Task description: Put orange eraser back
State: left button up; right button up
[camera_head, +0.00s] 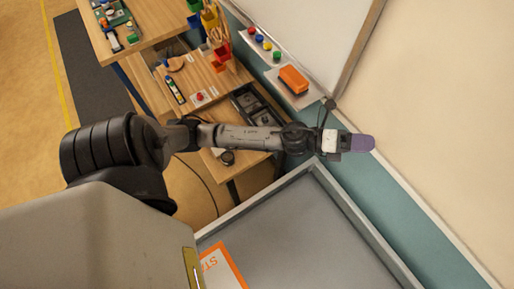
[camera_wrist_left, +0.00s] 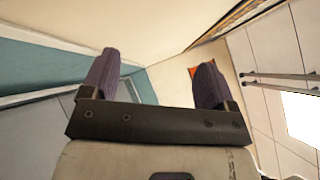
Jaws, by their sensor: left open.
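The orange eraser (camera_head: 293,79) lies on the ledge (camera_head: 303,99) below the whiteboard (camera_head: 305,30), at the top middle of the head view. My left gripper (camera_head: 362,143) is to the right of the eraser and nearer to me, apart from it, beside the wall. In the left wrist view my left gripper (camera_wrist_left: 155,82) has its two purple fingers wide apart with nothing between them. My right gripper is in neither view.
Several coloured magnets (camera_head: 264,43) sit on the ledge left of the eraser. A wooden workbench (camera_head: 195,75) with small items stands left of the ledge. A grey-rimmed table (camera_head: 290,235) with an orange-edged sheet (camera_head: 222,268) is below my left arm. An orange patch (camera_wrist_left: 196,70) behind one finger is unclear.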

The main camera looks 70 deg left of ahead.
pick_arm(q)
jog(key=s+a+f+n+g+y, duration=0.2)
jog(key=s+f+n+y, duration=0.4)
jog(key=n, duration=0.4)
jog(key=s+a+f+n+g+y, duration=0.25)
jog(key=f+n+y, duration=0.4)
jog(key=n, duration=0.45)
jog(key=s+d+f+n+g, duration=0.1)
jog(key=s+f+n+g, duration=0.2)
jog(key=s, duration=0.6)
jog(key=s+d+f+n+g+h, duration=0.1)
jog(key=s+d+f+n+g, duration=0.1)
jog(key=s+g, duration=0.4)
jog(key=s+f+n, duration=0.1)
jog(key=s+f, duration=0.1)
jog(key=s, duration=0.2)
jog(key=shift+d+f+n+g, duration=0.3)
jog(key=shift+g, duration=0.05)
jog(key=shift+s+h, duration=0.1)
jog(key=shift+h, duration=0.15)
notch_tip(320, 180, up, 6)
jog(key=p, duration=0.6)
